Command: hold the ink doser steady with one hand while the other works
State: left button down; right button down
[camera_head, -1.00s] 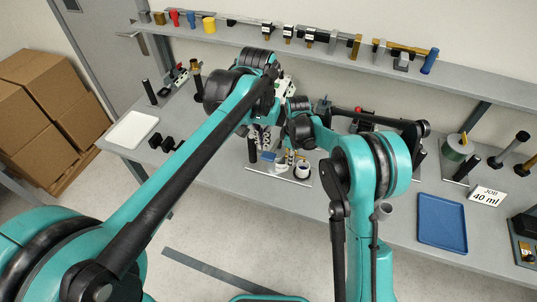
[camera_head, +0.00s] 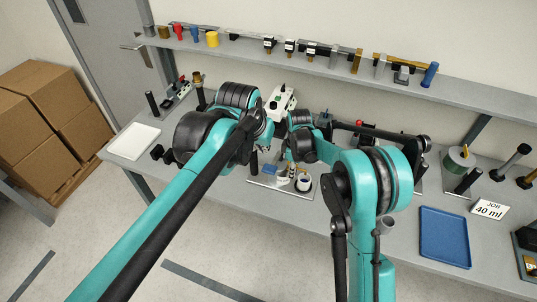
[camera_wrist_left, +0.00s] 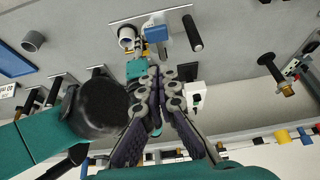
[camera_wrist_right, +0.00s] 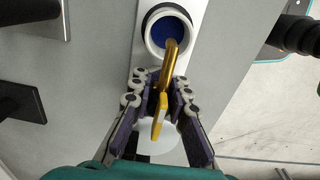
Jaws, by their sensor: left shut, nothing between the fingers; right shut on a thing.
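In the right wrist view my right gripper (camera_wrist_right: 160,88) is shut on a gold, curved spout-like piece (camera_wrist_right: 172,60) with a flat yellow end, which seems to be part of the ink doser. The piece reaches over a white cup (camera_wrist_right: 168,32) with blue inside. The doser's body is mostly hidden. In the left wrist view my left gripper (camera_wrist_left: 164,74) is shut and empty, its fingertips short of the plate (camera_wrist_left: 170,28). The cup also shows there (camera_wrist_left: 126,36), beside a blue block (camera_wrist_left: 155,33). In the head view, arm links hide both fingertips.
A black upright post (camera_wrist_left: 192,33) stands on the plate. A white box with a green button (camera_head: 283,101) stands behind the arms. A blue tray (camera_head: 444,236) and a "JOB 40 ml" sign (camera_head: 489,208) are at right, a white tray (camera_head: 133,140) at left. A shelf of tools runs behind.

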pick_arm(q)
jog(key=shift+r+t, duration=0.4)
jog(key=shift+t, duration=0.1)
send_over(270, 166)
jog(key=f, duration=0.5)
jog(key=s+f, duration=0.1)
jog(key=f, duration=0.2)
jog(key=shift+a+f, duration=0.1)
jog(key=shift+f, duration=0.2)
jog(key=shift+s+a+f, duration=0.1)
jog(key=shift+s+f, duration=0.05)
jog(key=shift+f, duration=0.5)
jog(key=shift+s+f, duration=0.1)
jog(key=shift+f, duration=0.5)
jog(key=shift+s+a+f, duration=0.1)
jog(key=shift+s+f, duration=0.1)
jog(key=shift+f, duration=0.5)
